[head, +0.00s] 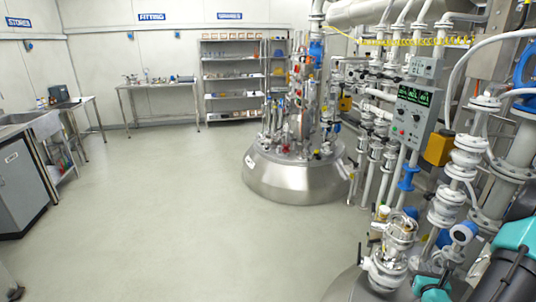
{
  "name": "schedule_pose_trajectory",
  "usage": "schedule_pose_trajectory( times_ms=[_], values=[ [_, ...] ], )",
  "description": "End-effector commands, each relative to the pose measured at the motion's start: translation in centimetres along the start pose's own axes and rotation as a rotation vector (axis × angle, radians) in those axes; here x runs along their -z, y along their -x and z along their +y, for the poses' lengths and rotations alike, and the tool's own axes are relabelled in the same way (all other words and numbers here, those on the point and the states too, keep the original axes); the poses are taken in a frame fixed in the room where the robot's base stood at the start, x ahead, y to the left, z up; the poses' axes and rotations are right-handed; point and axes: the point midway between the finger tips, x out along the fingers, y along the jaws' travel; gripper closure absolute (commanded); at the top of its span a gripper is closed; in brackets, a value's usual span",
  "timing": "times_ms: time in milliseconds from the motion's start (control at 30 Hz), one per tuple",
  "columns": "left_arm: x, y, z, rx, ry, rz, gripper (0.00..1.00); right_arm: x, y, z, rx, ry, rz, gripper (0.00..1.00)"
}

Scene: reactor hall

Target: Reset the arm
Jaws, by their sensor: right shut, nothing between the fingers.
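Teal and black parts at the lower right edge of the head view look like my right arm. The right gripper (430,287) seems to be at the bottom edge, low beside the steel vessel and its valve fittings; its fingers are hard to make out among the pipework. It is shut and I see nothing held in it. My left arm and left gripper do not show.
Dense pipework with a green-lit control box (415,108) fills the right side. A domed steel reactor (292,180) stands at centre. A sink bench (20,180) is at left, a table (160,87) and shelves (232,80) behind. The floor (150,220) between is clear.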

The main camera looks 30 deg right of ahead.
Motion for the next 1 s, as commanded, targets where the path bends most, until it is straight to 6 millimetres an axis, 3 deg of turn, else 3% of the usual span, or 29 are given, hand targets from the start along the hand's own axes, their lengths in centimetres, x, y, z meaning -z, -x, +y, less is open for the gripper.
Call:
schedule_pose_trajectory(
  times_ms=[167, 267, 467, 600, 800, 1000],
  values=[
    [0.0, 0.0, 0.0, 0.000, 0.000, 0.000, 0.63, 2.5, 0.1, 6.6, -0.203, -0.003, 0.101, 1.00],
    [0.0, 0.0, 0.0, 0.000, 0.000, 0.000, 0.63, 4.4, 1.2, 11.9, -0.379, 0.011, 0.186, 1.00],
    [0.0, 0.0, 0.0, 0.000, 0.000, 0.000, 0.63, 8.4, 6.1, 22.0, -0.780, 0.103, 0.358, 1.00],
    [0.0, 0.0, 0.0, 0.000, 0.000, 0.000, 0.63, 11.0, 11.4, 27.6, -1.088, 0.230, 0.461, 1.00],
    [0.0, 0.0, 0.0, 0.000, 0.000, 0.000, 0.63, 14.4, 18.9, 31.6, -1.506, 0.490, 0.543, 1.00],
    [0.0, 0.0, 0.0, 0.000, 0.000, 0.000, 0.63, 17.3, 24.3, 32.2, -1.879, 0.834, 0.521, 1.00]
  ],
)
